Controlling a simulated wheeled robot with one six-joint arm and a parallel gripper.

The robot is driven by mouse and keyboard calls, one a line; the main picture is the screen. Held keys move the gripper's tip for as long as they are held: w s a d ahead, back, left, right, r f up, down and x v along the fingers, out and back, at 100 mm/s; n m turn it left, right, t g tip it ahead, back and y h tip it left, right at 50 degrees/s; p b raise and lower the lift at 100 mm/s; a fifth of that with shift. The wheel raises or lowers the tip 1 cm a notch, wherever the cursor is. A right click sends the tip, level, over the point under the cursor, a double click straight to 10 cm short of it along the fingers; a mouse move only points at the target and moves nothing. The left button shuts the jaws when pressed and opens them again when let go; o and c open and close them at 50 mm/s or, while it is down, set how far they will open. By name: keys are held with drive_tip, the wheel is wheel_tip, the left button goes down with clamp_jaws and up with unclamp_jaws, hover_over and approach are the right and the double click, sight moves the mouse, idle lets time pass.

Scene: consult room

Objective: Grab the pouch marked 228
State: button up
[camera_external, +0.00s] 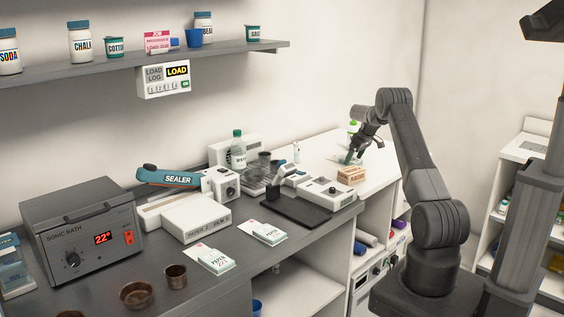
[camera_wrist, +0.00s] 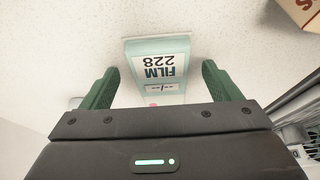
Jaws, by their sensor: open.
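The pouch marked FILM 228 (camera_wrist: 158,58) is pale green with a white label, and its print is upside down in the wrist view. It lies on a white surface, ahead of my gripper (camera_wrist: 160,82). The two green fingers are apart, one on each side of the pouch's near part, with nothing held. I cannot tell how far above the pouch the fingertips are. In the external view my gripper (camera_external: 353,157) is low over the white counter at the back, and I cannot make out the pouch there.
A small wooden box (camera_external: 351,175) stands close to my gripper; its corner (camera_wrist: 302,12) shows at the wrist view's top right. Two PAPER pouches (camera_external: 262,232) (camera_external: 214,260) lie on the dark bench, near the sealer (camera_external: 168,178).

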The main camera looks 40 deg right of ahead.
drive_tip(key=shift+w+f, duration=0.15)
drive_tip(key=shift+f, duration=0.05)
drive_tip(key=c, duration=1)
